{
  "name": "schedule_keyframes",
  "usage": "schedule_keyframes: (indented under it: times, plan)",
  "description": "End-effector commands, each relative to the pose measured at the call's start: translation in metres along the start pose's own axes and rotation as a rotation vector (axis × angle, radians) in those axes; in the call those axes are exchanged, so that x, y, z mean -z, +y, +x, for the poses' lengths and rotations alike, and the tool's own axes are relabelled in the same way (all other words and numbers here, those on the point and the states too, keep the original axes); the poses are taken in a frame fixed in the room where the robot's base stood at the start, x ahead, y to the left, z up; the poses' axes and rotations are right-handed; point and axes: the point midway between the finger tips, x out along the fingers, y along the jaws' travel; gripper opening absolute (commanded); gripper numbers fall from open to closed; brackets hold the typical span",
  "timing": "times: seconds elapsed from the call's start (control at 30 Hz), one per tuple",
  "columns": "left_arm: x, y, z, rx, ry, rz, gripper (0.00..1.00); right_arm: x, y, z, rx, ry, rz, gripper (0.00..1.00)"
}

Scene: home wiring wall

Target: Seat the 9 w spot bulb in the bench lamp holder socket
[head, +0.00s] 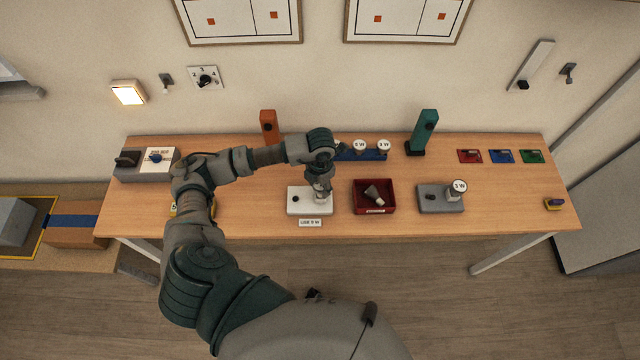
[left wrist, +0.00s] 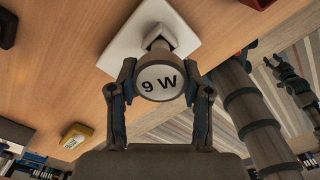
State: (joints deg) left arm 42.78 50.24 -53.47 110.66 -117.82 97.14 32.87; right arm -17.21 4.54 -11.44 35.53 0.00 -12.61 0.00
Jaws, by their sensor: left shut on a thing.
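The 9 W spot bulb (left wrist: 161,83) is held between the two fingers of my left gripper (left wrist: 160,92), its marked face toward the wrist camera. Its far end meets the socket area of the white bench lamp holder (left wrist: 126,42); I cannot tell how deep it sits. In the head view my left gripper (head: 321,192) is over the right part of the white lamp holder (head: 300,201) and hides most of the bulb. A small card (head: 310,223) marked 9 W lies in front of the holder. I do not make out my right gripper.
A red tray (head: 358,205) with a loose bulb (head: 375,196) is just right of the holder. A grey holder (head: 432,203) carries a 5 W bulb (head: 459,188). A blue rack (head: 372,156) with bulbs and a teal post (head: 424,128) stand behind. The bench's right front is mostly clear.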

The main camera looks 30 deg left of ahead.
Motion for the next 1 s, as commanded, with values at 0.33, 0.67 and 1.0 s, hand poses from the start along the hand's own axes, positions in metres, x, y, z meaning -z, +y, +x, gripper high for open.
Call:
schedule_keyframes:
  times: [0.33, 0.67, 1.0]
  plan:
    - [0.000, 0.000, 0.010, 0.000, 0.000, 0.000, 0.15, -0.002, -0.001, 0.008, 0.001, -0.001, 0.000, 0.40]
    - [0.000, 0.000, 0.018, 0.000, 0.000, 0.000, 0.15, -0.003, -0.001, 0.015, 0.001, -0.003, 0.000, 0.40]
    - [0.000, 0.000, 0.019, 0.000, 0.000, 0.000, 0.78, -0.003, -0.001, 0.016, 0.001, -0.003, 0.000, 0.40]
